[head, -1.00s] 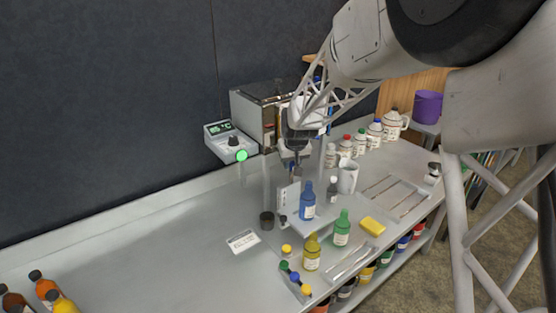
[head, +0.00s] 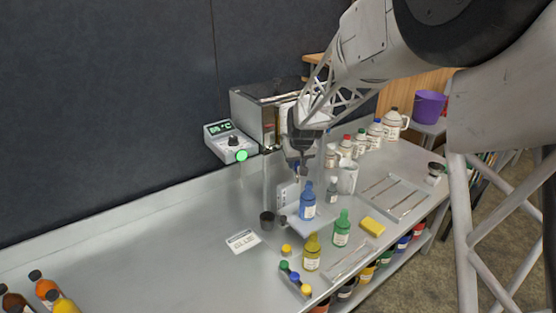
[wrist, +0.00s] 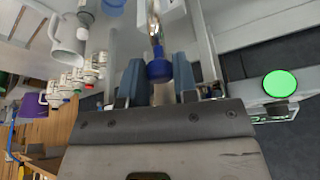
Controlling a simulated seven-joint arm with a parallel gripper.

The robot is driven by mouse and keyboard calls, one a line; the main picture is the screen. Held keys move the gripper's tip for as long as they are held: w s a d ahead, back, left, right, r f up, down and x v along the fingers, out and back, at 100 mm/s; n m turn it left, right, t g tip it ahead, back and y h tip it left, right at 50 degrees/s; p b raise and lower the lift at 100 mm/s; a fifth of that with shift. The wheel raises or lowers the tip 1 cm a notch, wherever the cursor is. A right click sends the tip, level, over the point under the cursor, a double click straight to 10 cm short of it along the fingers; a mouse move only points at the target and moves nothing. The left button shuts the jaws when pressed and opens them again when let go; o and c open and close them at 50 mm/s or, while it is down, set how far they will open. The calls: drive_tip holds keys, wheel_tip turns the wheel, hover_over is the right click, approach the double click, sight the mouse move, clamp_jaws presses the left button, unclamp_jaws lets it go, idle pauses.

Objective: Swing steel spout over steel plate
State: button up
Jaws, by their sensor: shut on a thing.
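My gripper (head: 299,166) is at the front of the steel evaporator box (head: 262,112), pointing down. In the wrist view its two blue-grey fingers (wrist: 159,80) are shut on a blue knob (wrist: 158,70). A shiny metal piece, which looks like the steel spout (wrist: 155,26), runs on from the knob. In the head view my gripper hides most of the spout. I cannot tell for certain which surface is the steel plate. A small pale platform (head: 292,222) lies below my gripper, beside a blue bottle (head: 307,203).
A dark cup (head: 267,220) and label card (head: 242,241) lie left of the platform. Green (head: 342,230) and yellow (head: 312,254) bottles stand in front. A white mug (head: 347,178) and several jugs are to the right. The bench's left middle is clear.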

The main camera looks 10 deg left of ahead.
drive_tip(key=shift+w+d, duration=0.15)
drive_tip(key=shift+d, duration=0.2)
drive_tip(key=shift+w+d, duration=0.15)
drive_tip(key=shift+d, duration=0.1)
idle(0.3)
drive_tip(key=shift+w+d, duration=0.4)
drive_tip(key=shift+d, duration=0.25)
drive_tip(key=shift+w+d, duration=0.35)
drive_tip(key=shift+d, duration=0.05)
idle(0.6)
drive_tip(key=o, duration=0.5)
drive_tip(key=shift+o, duration=0.2)
drive_tip(key=shift+r, duration=0.1)
drive_tip(key=v, duration=0.5)
idle(0.4)
